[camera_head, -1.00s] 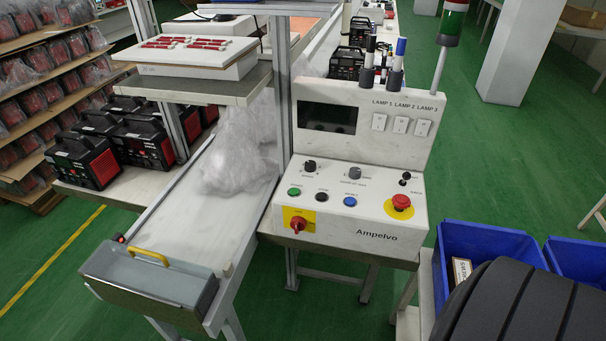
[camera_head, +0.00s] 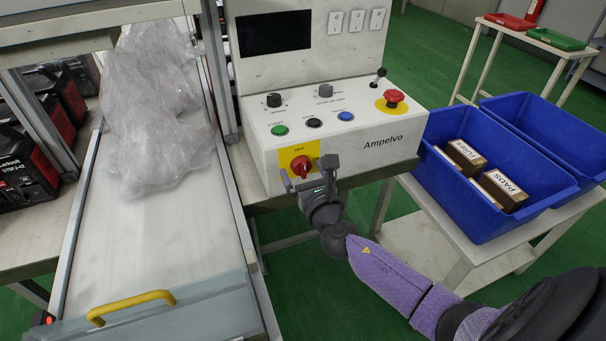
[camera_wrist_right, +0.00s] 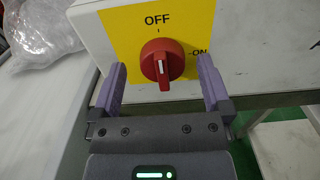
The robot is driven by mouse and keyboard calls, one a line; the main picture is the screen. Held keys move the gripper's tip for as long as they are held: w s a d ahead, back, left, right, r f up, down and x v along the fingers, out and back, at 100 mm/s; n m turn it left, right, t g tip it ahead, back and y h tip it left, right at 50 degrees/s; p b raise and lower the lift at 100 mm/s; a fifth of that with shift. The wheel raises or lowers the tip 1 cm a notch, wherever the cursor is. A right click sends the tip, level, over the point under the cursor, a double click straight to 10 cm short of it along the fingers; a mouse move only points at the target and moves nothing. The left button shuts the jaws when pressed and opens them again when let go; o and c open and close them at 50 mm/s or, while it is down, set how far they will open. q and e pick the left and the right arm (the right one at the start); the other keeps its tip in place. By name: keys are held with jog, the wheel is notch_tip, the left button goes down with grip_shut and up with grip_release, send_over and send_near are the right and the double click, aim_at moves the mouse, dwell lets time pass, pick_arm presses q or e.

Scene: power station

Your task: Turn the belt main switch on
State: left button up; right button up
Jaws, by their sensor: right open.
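The belt main switch is a red rotary knob (camera_head: 301,166) on a yellow plate at the lower left of the white Ampelvo control panel (camera_head: 345,165). In the right wrist view the red knob (camera_wrist_right: 162,62) has its white mark pointing up toward OFF; ON is printed to its right. My right gripper (camera_head: 309,180) is in front of the switch. In the right wrist view the right gripper (camera_wrist_right: 162,80) is open, one purple finger on each side of the knob, with gaps on both sides. My left gripper is not in view.
The conveyor belt (camera_head: 150,235) with clear plastic bags (camera_head: 155,105) and a yellow handle (camera_head: 130,305) lies left of the panel. Blue bins (camera_head: 480,215) with boxes stand at right. A red emergency button (camera_head: 394,97) and small coloured buttons sit above the switch.

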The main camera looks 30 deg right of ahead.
jog(key=shift+w+d, duration=0.1)
jog(key=shift+d, duration=0.05)
jog(key=c, duration=1.3)
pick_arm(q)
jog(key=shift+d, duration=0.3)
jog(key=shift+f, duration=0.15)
pick_arm(e)
jog(key=shift+m, duration=0.4)
jog(key=m, duration=0.3)
jog(key=shift+f+b, duration=0.1)
jog(key=shift+b, duration=0.3)
jog(key=m, duration=0.5)
jog(key=shift+m+b, duration=0.3)
jog(key=shift+b, duration=0.05)
jog(key=m, duration=0.4)
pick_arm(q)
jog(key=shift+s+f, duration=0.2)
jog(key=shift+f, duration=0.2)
pick_arm(e)
jog(key=shift+m, duration=2.2)
